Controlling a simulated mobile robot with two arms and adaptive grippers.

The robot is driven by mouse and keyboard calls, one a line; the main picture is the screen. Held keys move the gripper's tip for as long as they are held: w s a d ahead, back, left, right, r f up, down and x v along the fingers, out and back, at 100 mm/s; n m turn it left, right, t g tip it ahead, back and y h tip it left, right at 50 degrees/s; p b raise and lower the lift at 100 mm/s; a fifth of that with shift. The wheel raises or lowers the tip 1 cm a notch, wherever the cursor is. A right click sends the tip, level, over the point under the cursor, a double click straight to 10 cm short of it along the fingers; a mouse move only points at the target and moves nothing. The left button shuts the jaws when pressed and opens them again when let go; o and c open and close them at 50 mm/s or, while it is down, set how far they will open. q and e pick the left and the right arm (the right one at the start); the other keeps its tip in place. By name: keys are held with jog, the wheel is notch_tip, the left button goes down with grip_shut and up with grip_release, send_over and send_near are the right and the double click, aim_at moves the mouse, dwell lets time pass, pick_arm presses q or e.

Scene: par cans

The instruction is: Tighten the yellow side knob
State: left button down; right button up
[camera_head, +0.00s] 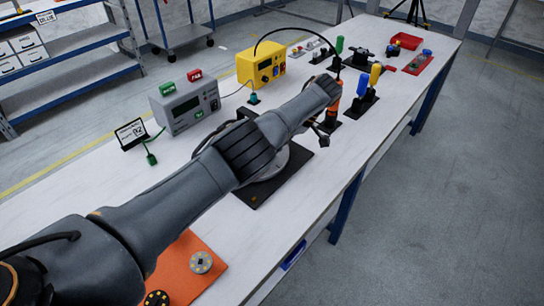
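My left arm reaches in from the lower left across the table and over a round grey fixture (298,160) on a black base plate (259,198). The arm covers most of the fixture, and I cannot make out a yellow side knob on it. Small dark parts, probably my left gripper (321,133), show below the wrist; whether the fingers are open or touching anything is unclear. An upright yellow handle-like piece (375,75) stands beside a blue one (362,86) in black holders to the right of the wrist. My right gripper is out of view.
On the white table (345,170) stand a grey box (186,104), a yellow box (261,65) and an upright orange piece (334,101) close to the wrist. An orange mat (196,262) holds round pieces at the near end. The table's right front is clear.

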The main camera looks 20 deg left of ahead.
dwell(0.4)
pick_arm(q)
jog(key=c, duration=1)
grip_release()
